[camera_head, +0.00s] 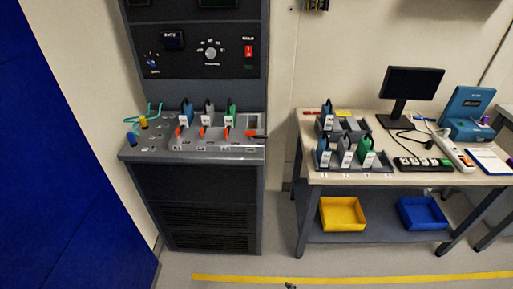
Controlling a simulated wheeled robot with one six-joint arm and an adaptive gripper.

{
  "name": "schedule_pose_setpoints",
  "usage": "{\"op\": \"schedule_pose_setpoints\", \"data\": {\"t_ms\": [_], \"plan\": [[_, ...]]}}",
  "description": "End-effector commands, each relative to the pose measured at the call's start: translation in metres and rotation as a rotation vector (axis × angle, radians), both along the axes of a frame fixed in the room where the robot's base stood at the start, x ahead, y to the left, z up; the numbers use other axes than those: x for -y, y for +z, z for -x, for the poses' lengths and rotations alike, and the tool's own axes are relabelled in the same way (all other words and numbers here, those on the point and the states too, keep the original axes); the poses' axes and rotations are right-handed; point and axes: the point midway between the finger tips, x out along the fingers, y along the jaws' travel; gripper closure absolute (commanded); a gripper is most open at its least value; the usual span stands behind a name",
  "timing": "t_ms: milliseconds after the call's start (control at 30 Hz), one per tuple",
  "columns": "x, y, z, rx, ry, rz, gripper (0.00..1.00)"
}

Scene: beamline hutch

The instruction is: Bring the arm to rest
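My arm and my gripper do not show clearly in the head view. Only a small dark shape pokes in at the bottom edge, over the floor. It may be part of my arm, but I cannot tell. No fingers can be made out, and nothing held is visible.
A dark console (210,245) with a sloped panel stands left of centre. It carries several tagged handles and red levers. A table (385,180) at right bears tagged blocks in a grey rack, a monitor (412,84) and a blue case (467,108). The floor in front is clear.

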Motion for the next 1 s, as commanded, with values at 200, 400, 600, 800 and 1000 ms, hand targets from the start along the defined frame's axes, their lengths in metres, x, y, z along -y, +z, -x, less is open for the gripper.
{"op": "schedule_pose_setpoints", "data": {"t_ms": [200,400,600,800,1000], "plan": [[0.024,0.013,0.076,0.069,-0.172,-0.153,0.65],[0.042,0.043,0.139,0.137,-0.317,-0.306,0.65],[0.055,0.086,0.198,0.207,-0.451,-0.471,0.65],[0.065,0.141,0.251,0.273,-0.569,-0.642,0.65],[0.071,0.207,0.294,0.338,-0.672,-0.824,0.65]]}}
